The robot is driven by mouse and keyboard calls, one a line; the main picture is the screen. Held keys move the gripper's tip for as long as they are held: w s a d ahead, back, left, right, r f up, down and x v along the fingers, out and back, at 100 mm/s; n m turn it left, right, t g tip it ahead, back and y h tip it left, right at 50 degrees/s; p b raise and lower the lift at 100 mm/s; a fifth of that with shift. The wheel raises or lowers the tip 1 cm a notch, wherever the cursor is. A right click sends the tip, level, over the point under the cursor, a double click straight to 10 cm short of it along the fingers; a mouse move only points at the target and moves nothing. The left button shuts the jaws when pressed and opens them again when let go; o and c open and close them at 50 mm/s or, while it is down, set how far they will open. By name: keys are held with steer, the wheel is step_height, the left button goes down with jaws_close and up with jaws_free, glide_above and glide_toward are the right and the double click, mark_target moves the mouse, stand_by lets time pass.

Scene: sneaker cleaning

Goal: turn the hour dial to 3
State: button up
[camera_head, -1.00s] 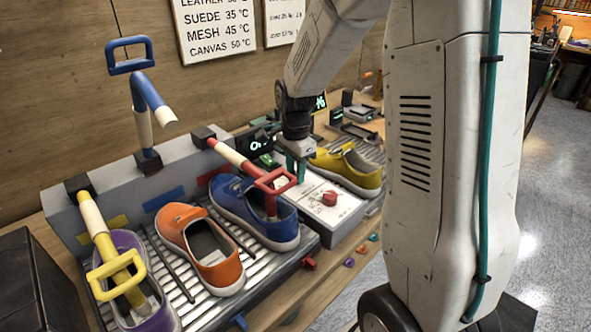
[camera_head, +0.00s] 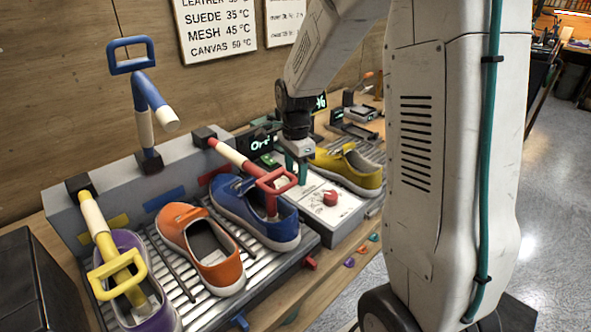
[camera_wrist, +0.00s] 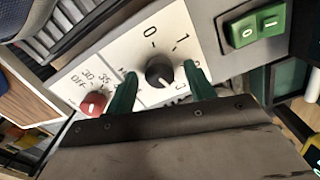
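The hour dial is a round black knob (camera_wrist: 159,70) on the white control panel, with 0 and 1 printed above it and a partly hidden figure, maybe 3, at its lower right. A pale mark shows on the knob's lower side; the exact setting is unclear. My gripper (camera_wrist: 160,69) has green fingers on the left and right of the knob, with visible gaps, so it is open and not touching as far as I see. In the head view, my gripper (camera_head: 297,168) hangs over the panel (camera_head: 330,222), and the black knob is hidden.
A red temperature knob (camera_wrist: 93,104) sits left of the dial in the wrist view, and a green switch (camera_wrist: 256,28) to the right. A blue sneaker (camera_head: 235,208) with a red-handled stretcher stands left of the panel; a yellow sneaker (camera_head: 360,178) stands behind right.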

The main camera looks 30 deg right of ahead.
mark_target(295, 174)
steer(key=shift+r, duration=0.1)
step_height(295, 174, up, 8)
steer(key=shift+f, duration=0.2)
stand_by(0.7)
steer(key=s+a+r+n+t, duration=0.3)
steer(key=s+a+r+n, duration=0.25)
steer(key=s+n, duration=0.35)
steer(key=s+a+r+n+t, duration=0.3)
steer(key=s+a+r+n, duration=0.25)
steer(key=s+n, duration=0.45)
steer(key=s+f+g, duration=0.4)
steer(key=s, duration=0.3)
steer(key=shift+s+d+g, duration=0.15)
steer(key=shift+s+g, duration=0.2)
steer(key=shift+g, duration=0.05)
